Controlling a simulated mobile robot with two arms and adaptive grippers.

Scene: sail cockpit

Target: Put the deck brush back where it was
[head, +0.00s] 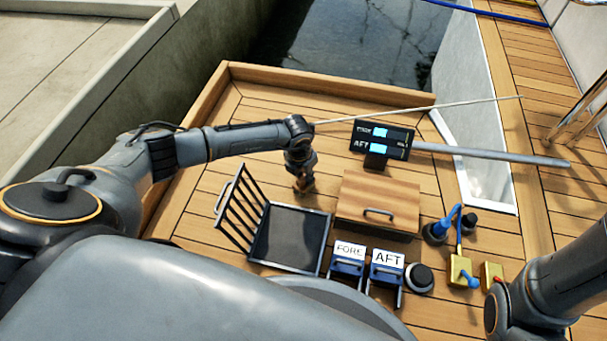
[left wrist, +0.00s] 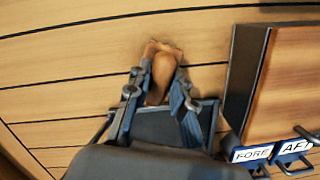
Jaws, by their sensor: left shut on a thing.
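My left gripper (head: 303,184) is shut on the deck brush (head: 302,187), a small brown wooden piece. In the left wrist view the brush (left wrist: 160,76) sits between the two fingers (left wrist: 156,98), with a lighter, ragged far end. The brush is over the deck planks, just beyond the black tray with the slatted back (head: 288,240) and left of the wooden box (head: 378,200). I cannot tell whether it touches the deck. The fingers hide part of it. My right gripper is outside both views; only its arm shows at the lower right.
Blue FORE (head: 348,262) and AFT (head: 385,268) units stand before the box. A display (head: 383,140) and a long grey bar (head: 490,154) lie behind it. Blue and yellow fittings (head: 460,268) stand at the right. Bare planks (head: 250,125) lie at the back left.

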